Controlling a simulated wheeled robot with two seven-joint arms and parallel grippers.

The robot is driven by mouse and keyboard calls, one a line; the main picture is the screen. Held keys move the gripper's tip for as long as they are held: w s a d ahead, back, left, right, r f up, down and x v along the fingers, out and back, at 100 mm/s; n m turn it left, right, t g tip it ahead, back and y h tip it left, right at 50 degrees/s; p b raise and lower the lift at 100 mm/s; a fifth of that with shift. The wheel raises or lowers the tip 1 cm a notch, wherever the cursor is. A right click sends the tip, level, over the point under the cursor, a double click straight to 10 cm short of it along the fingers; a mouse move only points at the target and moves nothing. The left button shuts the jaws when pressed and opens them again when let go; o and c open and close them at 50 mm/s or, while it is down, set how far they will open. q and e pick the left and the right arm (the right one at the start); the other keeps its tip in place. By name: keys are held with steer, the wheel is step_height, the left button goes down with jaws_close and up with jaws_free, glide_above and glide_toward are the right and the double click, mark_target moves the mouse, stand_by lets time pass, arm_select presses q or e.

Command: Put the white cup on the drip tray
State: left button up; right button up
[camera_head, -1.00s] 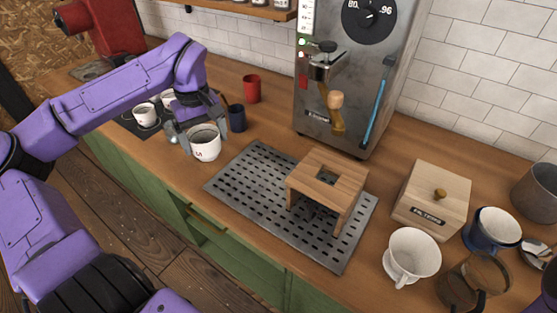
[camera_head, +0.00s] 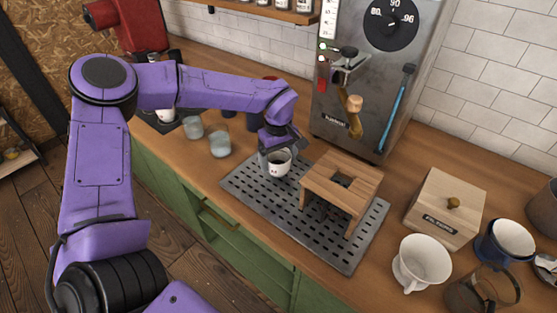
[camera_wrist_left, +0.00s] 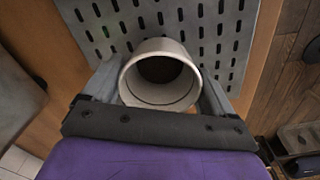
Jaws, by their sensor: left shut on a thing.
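The white cup (camera_head: 280,169) is upright between the fingers of my left gripper (camera_head: 277,158), which is shut on it. The cup is over the back left part of the perforated metal drip tray (camera_head: 272,206), left of the wooden stand. In the left wrist view the cup (camera_wrist_left: 160,96) shows its open mouth between the two fingers, with the slotted drip tray (camera_wrist_left: 229,45) behind it. I cannot tell whether the cup's base touches the tray. My right gripper is out of view.
A wooden stand (camera_head: 344,178) takes up the tray's right part. The grey machine (camera_head: 345,110) stands behind. Two glasses (camera_head: 220,142) are left of the tray. A wooden box (camera_head: 445,210), a white dripper (camera_head: 421,262) and a blue cup (camera_head: 505,241) are on the right. The tray's front left is bare.

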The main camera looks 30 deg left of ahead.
arm_select(q)
steer(key=shift+w+f, duration=0.15)
steer(key=shift+f, duration=0.7)
steer(key=shift+a, duration=0.1)
steer(key=o, duration=1)
steer(key=shift+f, duration=0.15)
step_height(320, 180, up, 12)
steer(key=shift+r+b, duration=0.25)
steer(key=shift+b, duration=0.35)
